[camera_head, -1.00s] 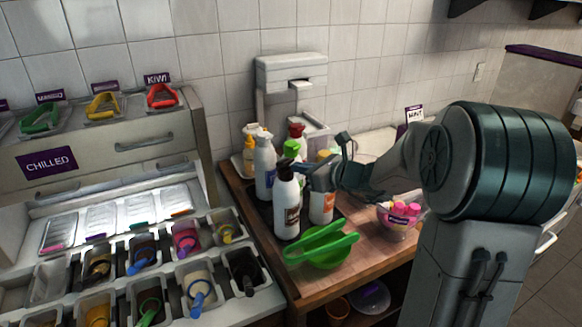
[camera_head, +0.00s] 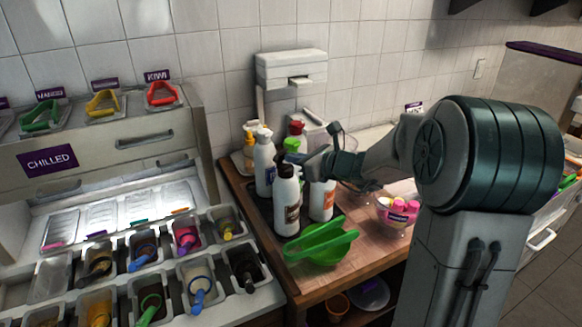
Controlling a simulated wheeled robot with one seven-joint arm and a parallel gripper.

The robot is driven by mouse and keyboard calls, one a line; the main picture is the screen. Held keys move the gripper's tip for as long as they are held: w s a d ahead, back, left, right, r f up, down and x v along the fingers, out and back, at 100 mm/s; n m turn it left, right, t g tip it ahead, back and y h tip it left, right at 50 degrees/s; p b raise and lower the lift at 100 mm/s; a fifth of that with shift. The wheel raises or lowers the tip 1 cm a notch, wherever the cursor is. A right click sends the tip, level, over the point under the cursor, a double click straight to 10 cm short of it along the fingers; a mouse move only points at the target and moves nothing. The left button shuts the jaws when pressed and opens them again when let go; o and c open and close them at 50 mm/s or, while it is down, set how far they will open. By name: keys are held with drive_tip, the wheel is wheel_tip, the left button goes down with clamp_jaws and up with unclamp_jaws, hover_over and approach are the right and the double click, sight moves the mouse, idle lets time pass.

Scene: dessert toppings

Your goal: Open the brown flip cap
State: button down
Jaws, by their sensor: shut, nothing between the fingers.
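A white bottle with a dark brown label (camera_head: 286,208) stands upright near the front of the bottle group on the wooden counter. Its dark brown flip cap (camera_head: 286,171) is on top; whether the lid is raised is too small to tell. My gripper (camera_head: 308,160) is shut and empty, a little above and to the right of the cap, over the bottles. I cannot tell whether a fingertip touches the cap. A white bottle with an orange label (camera_head: 322,200) stands just to the right, its top hidden by my gripper.
A taller white pump bottle (camera_head: 265,165) and a red-topped bottle (camera_head: 297,135) stand behind. A green bowl (camera_head: 330,246) sits in front and a bowl of pink items (camera_head: 398,212) to the right. The wooden counter (camera_head: 365,245) is bare between these bowls.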

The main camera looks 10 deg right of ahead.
sight(283, 152)
drive_tip(key=shift+w+a, duration=0.1)
drive_tip(key=shift+w+a, duration=0.8)
drive_tip(key=shift+w, duration=0.1)
drive_tip(key=shift+b+x, duration=0.5)
drive_tip(key=shift+x, duration=0.3)
drive_tip(key=s+d+r+p, duration=0.3)
drive_tip(key=s+d+r, duration=0.1)
drive_tip(key=s+r, duration=0.1)
drive_tip(key=shift+s+d+p, duration=0.2)
drive_tip(key=shift+d+p, duration=0.15)
drive_tip(key=shift+p, duration=0.05)
